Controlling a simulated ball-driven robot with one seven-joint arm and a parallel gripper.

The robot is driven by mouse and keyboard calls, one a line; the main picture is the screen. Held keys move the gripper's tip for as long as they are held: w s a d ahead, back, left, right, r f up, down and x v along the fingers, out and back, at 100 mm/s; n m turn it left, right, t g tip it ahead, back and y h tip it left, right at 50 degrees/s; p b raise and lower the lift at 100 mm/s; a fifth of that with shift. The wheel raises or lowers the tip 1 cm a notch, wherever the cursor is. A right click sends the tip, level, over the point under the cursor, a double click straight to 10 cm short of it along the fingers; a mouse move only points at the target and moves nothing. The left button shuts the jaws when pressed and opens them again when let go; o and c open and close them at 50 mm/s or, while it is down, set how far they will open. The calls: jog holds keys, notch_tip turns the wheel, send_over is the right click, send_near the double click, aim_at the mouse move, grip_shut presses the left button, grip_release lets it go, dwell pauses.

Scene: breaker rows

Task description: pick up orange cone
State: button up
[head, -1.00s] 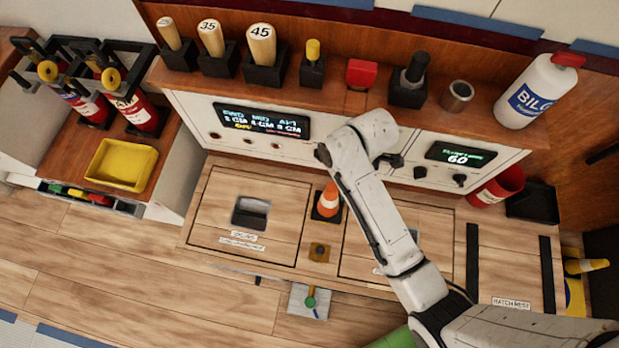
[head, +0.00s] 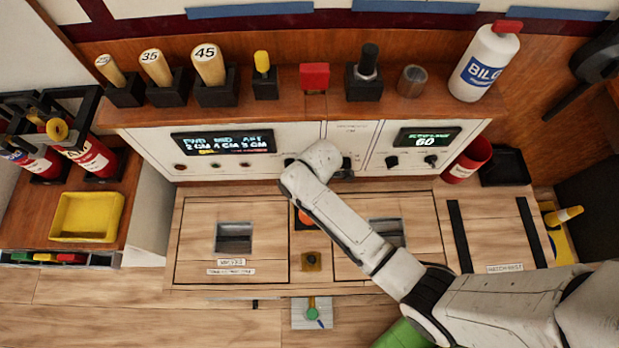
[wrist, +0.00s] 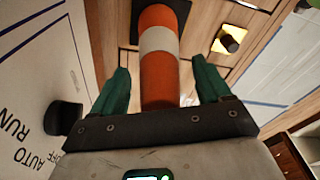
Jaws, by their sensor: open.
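The orange cone (wrist: 160,75), with a white band, stands on a dark square base in the wrist view. In the head view only a small orange part of the cone (head: 304,217) shows; my arm hides the rest. My gripper (wrist: 160,80) is open in the wrist view, with one green finger on each side of the cone. The cone lies between the fingers, with a visible gap on both sides. I cannot tell how far down the cone the fingers reach. In the head view my arm covers the gripper.
A panel with knobs and displays (head: 223,142) rises behind the cone. A shelf above holds a red block (head: 315,77), a white bottle (head: 484,62) and several numbered pegs. A yellow tray (head: 87,217) sits at left. Hatch panels flank the cone.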

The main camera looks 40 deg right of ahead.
jog(key=shift+f, duration=0.25)
jog(key=shift+c, duration=0.3)
grip_shut()
dwell(0.4)
